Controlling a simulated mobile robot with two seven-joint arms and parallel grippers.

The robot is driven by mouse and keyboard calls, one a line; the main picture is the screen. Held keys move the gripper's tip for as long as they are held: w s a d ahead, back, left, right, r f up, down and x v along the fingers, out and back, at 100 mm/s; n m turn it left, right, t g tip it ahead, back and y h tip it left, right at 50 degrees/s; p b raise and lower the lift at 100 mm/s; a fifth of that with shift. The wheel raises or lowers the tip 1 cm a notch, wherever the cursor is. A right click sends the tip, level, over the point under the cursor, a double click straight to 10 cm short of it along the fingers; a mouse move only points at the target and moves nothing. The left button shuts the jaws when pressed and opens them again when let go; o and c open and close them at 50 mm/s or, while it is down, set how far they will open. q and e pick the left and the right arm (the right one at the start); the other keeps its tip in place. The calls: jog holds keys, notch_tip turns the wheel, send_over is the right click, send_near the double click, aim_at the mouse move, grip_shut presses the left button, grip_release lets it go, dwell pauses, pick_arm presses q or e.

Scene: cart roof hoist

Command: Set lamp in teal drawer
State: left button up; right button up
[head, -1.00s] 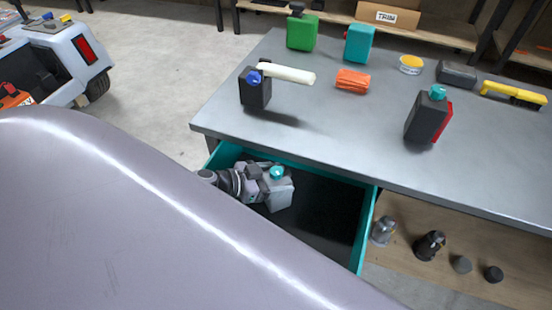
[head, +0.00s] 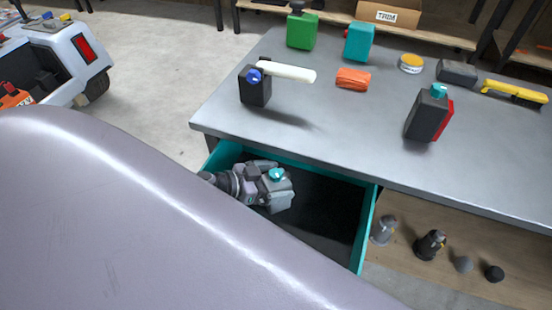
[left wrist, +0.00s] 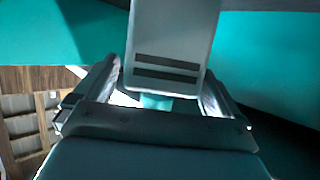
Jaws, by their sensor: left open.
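The lamp (head: 283,200), a light grey block with a teal cap, is inside the open teal drawer (head: 367,230), towards its left end. My left gripper (head: 270,184) is low in the drawer at the lamp, its arm coming in from the left. In the left wrist view my left gripper (left wrist: 160,98) has its fingers apart, one on each side of the lamp (left wrist: 172,35), whose face shows two dark slots. Whether the lamp touches the drawer floor is hidden. My right gripper is not in view.
A large mauve-grey panel (head: 120,220) fills the lower left and hides most of my left arm. The grey workbench (head: 330,120) above the drawer holds bottles, a black lamp-like item (head: 256,88) and tools. Several small items stand on the wooden shelf (head: 405,260). The drawer's right part is empty.

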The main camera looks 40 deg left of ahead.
pick_arm(q)
jog(key=v, duration=0.6)
jog(key=shift+s+p, duration=0.1)
jog(key=shift+p, duration=0.2)
jog(key=shift+s+a+r, duration=0.2)
jog(key=shift+s+a, duration=0.1)
jog(key=shift+s, duration=0.05)
jog(key=shift+r, duration=0.1)
